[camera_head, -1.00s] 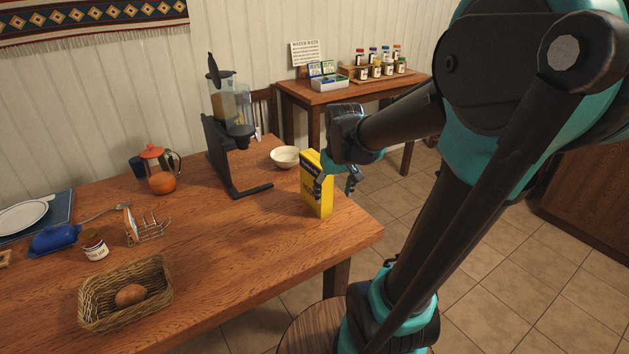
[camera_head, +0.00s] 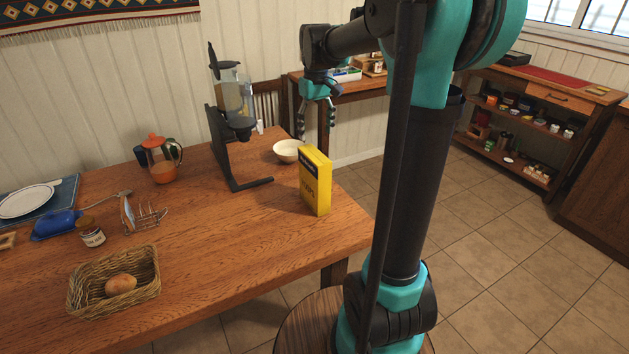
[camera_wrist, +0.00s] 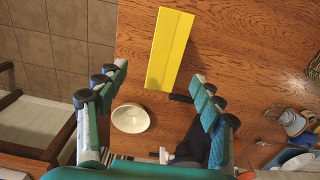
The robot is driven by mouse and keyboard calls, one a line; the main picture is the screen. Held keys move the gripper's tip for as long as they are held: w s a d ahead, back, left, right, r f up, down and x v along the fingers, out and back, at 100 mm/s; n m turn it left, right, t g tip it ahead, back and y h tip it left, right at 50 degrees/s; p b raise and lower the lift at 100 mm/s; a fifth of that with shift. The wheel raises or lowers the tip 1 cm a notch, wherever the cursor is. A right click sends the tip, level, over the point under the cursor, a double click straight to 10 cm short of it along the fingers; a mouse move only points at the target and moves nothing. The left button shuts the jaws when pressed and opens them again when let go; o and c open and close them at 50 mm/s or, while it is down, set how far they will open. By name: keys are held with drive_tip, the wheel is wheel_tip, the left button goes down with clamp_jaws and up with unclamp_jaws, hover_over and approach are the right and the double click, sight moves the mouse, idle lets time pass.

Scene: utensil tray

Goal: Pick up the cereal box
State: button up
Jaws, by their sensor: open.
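The yellow cereal box (camera_head: 315,181) stands upright on the wooden table near its right edge. In the wrist view I look down on the box (camera_wrist: 170,48), which lies ahead of and between my fingertips. My gripper (camera_head: 317,138) hangs above the table's far right end, higher than the box and beyond it in the head view. Its two fingers are spread wide with nothing between them in the wrist view (camera_wrist: 160,90). The box is apart from the fingers.
A white bowl (camera_head: 287,151) stands just behind the box. A black cereal dispenser (camera_head: 226,150) stands to its left. A wicker basket (camera_head: 80,303) with a brown egg-like item, a toast rack (camera_head: 149,219) and a carafe (camera_head: 160,163) are further left. The table's front middle is clear.

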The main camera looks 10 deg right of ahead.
sight(314, 177)
wheel_tip(314, 177, down, 11)
drive_tip(key=shift+f, duration=0.15)
drive_tip(key=shift+s+a+f, duration=0.1)
drive_tip(key=shift+s+f, duration=0.05)
drive_tip(key=shift+f, duration=0.8)
drive_tip(key=shift+s+a+f, duration=0.1)
drive_tip(key=shift+s+f, duration=0.05)
drive_tip(key=shift+f, duration=0.8)
drive_tip(key=shift+s+a+f, duration=0.1)
drive_tip(key=shift+s+f, duration=0.05)
drive_tip(key=shift+f, duration=0.8)
drive_tip(key=shift+c, duration=0.3)
drive_tip(key=c, duration=1.5)
